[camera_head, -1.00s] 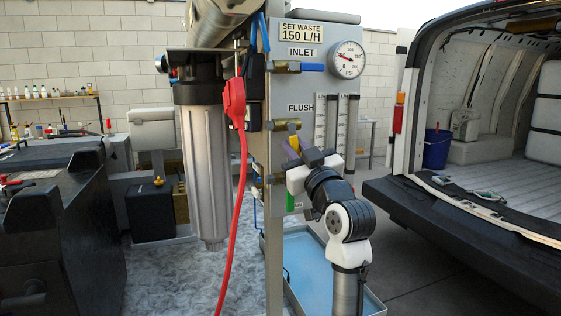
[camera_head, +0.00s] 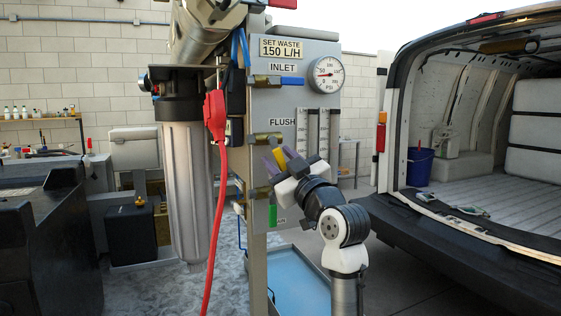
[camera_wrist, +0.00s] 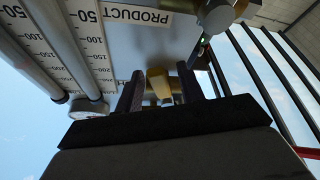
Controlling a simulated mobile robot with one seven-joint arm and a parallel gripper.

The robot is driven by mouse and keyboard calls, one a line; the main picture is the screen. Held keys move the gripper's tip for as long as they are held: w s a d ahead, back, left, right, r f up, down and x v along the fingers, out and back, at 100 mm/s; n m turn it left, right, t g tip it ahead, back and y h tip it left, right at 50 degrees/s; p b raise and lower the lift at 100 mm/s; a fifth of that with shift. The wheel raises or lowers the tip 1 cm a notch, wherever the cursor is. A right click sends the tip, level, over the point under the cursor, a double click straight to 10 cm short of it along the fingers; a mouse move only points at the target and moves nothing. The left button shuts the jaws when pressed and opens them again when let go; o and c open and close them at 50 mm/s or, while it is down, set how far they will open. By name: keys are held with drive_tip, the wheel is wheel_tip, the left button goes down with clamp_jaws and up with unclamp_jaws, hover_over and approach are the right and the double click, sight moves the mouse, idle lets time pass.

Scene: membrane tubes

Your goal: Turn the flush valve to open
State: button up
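The brass flush valve (camera_head: 262,137) sits on the grey panel beside the FLUSH label. Its yellow handle (camera_head: 279,157) slants down from the valve, partly hidden by my gripper. My gripper (camera_head: 283,161) is at the handle, with one purple finger on each side. In the wrist view the yellow handle (camera_wrist: 158,84) stands between the two dark fingers of my gripper (camera_wrist: 160,92). Gaps show on both sides of it, so the gripper looks open around the handle. The handle's joint with the valve is hard to make out there.
The inlet valve with a blue handle (camera_head: 291,81) is above, near a pressure gauge (camera_head: 326,74). Flow tubes (camera_head: 313,130) stand right of the flush valve. A green handle (camera_head: 273,215) is below. A red cable (camera_head: 218,230) hangs left, beside a filter housing (camera_head: 185,190).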

drive_tip(key=shift+s+d, duration=0.1)
drive_tip(key=b+v, duration=0.5)
drive_tip(key=v, duration=0.8)
drive_tip(key=shift+s, duration=0.3)
drive_tip(key=shift+d+f, duration=0.1)
drive_tip(key=shift+f, duration=0.05)
